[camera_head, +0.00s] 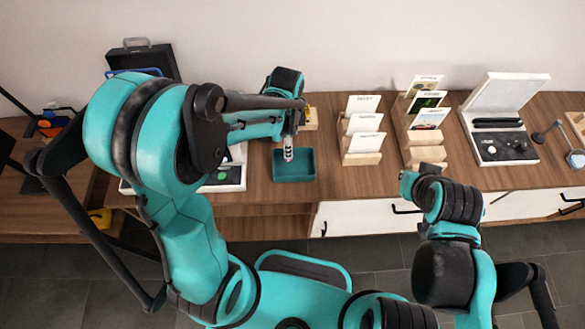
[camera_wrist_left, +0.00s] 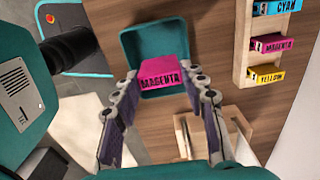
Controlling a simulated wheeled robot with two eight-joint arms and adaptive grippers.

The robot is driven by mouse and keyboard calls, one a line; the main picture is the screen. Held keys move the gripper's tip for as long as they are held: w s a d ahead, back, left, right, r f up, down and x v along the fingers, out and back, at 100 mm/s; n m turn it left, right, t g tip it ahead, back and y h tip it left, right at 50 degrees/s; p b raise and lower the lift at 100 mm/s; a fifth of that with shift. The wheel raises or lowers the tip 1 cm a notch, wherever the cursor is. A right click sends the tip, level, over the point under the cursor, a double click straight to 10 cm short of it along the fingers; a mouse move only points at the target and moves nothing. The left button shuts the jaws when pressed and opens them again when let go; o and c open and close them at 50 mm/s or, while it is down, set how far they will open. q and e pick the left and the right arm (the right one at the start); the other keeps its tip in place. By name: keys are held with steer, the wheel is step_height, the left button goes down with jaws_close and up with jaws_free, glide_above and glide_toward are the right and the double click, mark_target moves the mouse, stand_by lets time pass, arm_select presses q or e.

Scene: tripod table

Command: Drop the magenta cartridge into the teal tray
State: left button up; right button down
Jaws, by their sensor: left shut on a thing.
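The magenta cartridge (camera_wrist_left: 163,74) is between the two fingers of my left gripper (camera_wrist_left: 162,88), its dark lettering facing the wrist camera. The left gripper is shut on it and holds it over the teal tray (camera_wrist_left: 129,45). The height above the tray floor is hard to tell. In the head view, the teal tray (camera_head: 306,168) lies on the wooden table, and my left gripper (camera_head: 288,152) points down over its left part. The cartridge is not clearly visible there. My right arm shows at the right, but its gripper cannot be made out.
A wooden rack at the right of the wrist view holds a cyan cartridge (camera_wrist_left: 275,7), another magenta cartridge (camera_wrist_left: 272,43) and a yellow cartridge (camera_wrist_left: 266,76). Wooden card holders (camera_head: 360,157) stand right of the tray. A white box with an open lid (camera_head: 500,140) stands farther right.

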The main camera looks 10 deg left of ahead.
arm_select(q)
steer(key=shift+f, duration=0.3)
steer(key=shift+r, duration=0.1)
steer(key=o, duration=1)
steer(key=shift+r, duration=0.1)
step_height(320, 180, up, 12)
steer(key=shift+f, duration=0.1)
